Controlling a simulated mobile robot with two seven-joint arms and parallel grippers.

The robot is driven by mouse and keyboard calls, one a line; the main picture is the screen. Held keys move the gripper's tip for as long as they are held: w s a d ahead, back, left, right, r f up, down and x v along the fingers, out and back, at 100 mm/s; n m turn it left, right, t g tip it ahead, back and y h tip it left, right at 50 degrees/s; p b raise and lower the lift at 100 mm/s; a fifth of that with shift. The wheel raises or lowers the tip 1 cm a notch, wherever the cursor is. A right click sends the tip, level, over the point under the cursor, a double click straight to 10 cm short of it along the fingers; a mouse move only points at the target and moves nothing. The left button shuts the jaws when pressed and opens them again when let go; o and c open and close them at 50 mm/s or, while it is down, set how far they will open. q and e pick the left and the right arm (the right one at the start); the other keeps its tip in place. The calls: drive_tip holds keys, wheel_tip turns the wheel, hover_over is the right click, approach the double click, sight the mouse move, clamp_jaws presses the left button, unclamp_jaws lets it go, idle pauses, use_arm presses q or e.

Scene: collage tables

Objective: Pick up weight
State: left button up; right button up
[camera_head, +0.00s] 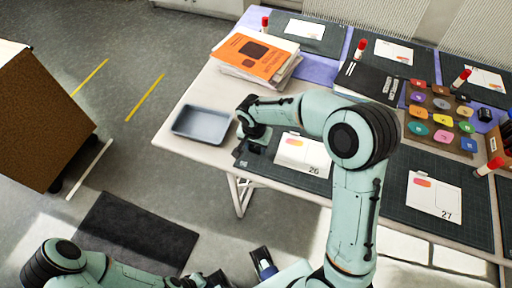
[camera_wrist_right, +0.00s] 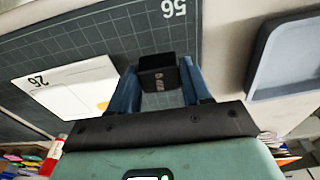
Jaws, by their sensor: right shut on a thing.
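The weight (camera_wrist_right: 158,74) is a small black block with pale lettering on one face. In the right wrist view it sits between the two blue fingers of my right gripper (camera_wrist_right: 163,82), which is shut on it. In the head view my right gripper (camera_head: 256,138) is low at the left end of the dark green cutting mat (camera_head: 390,208), just right of the grey tray. The gripper largely hides the weight there. My left gripper (camera_head: 240,272) is at the bottom edge of the head view, away from the table and partly cut off; its opening is unclear.
The empty grey tray (camera_head: 202,124) stands at the table's left end.

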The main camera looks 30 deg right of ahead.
wheel_tip(320, 180, up, 18)
drive_tip(key=p, duration=0.1)
drive_tip(key=shift+f+p, duration=0.2)
drive_tip(key=shift+p, duration=0.2)
